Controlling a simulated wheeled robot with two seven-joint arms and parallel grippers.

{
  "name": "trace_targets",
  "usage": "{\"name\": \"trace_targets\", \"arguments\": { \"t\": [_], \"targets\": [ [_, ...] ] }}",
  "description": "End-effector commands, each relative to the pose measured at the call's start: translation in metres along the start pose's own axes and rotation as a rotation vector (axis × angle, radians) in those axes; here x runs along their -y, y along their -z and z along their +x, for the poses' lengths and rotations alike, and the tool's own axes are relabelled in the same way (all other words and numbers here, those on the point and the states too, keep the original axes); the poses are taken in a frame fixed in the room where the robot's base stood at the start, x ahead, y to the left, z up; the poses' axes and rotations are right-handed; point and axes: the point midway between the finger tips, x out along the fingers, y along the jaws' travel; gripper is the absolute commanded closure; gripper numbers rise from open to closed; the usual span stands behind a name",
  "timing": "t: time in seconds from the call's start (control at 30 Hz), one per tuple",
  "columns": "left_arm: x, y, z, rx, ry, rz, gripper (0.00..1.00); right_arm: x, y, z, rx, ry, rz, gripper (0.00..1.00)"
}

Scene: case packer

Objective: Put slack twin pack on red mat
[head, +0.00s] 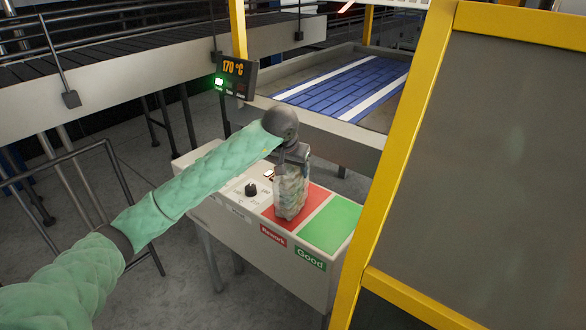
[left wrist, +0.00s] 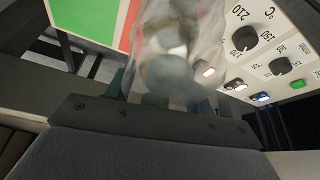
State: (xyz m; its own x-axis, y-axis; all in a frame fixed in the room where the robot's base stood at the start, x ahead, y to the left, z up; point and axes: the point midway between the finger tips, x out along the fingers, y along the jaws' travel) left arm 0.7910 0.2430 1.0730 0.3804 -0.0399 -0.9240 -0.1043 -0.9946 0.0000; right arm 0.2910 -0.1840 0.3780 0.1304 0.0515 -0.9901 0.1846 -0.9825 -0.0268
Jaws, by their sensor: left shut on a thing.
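The twin pack (head: 291,192) is a clear, wrinkled film wrap around pale contents, hanging upright. My left gripper (head: 294,158) is shut on its top, and the arm reaches in from the left. The pack is in front of the red mat (head: 313,199) marked "Rework"; I cannot tell whether its lower end touches the mat. In the left wrist view the pack (left wrist: 185,25) is blurred and close, and it hides part of the red mat (left wrist: 128,22). My right gripper is not in view.
A green mat (head: 333,224) marked "Good" lies right of the red one. A control panel with a knob (head: 251,190) is on the left of the same stand. A yellow guard frame (head: 395,165) rises close on the right. A blue conveyor (head: 345,88) runs behind.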

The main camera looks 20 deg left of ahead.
Motion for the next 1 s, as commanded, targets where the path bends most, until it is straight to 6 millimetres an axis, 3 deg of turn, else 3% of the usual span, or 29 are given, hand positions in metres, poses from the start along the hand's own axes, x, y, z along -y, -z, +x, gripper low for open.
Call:
{"name": "trace_targets", "arguments": {
  "t": [0.43,0.47,0.57,1.0],
  "targets": [
    [0.0003,-0.0022,0.0060,-0.002,0.000,-0.001,1.00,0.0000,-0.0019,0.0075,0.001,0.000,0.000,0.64],
    [0.0003,-0.0019,0.0053,-0.002,0.000,-0.001,0.43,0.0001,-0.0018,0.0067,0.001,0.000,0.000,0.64],
    [0.0001,-0.0020,0.0052,-0.002,0.000,0.000,0.23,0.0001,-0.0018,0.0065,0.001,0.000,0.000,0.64],
    [-0.0001,-0.0027,0.0063,0.001,0.000,0.000,0.21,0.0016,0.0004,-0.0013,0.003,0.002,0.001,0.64]
  ]
}}
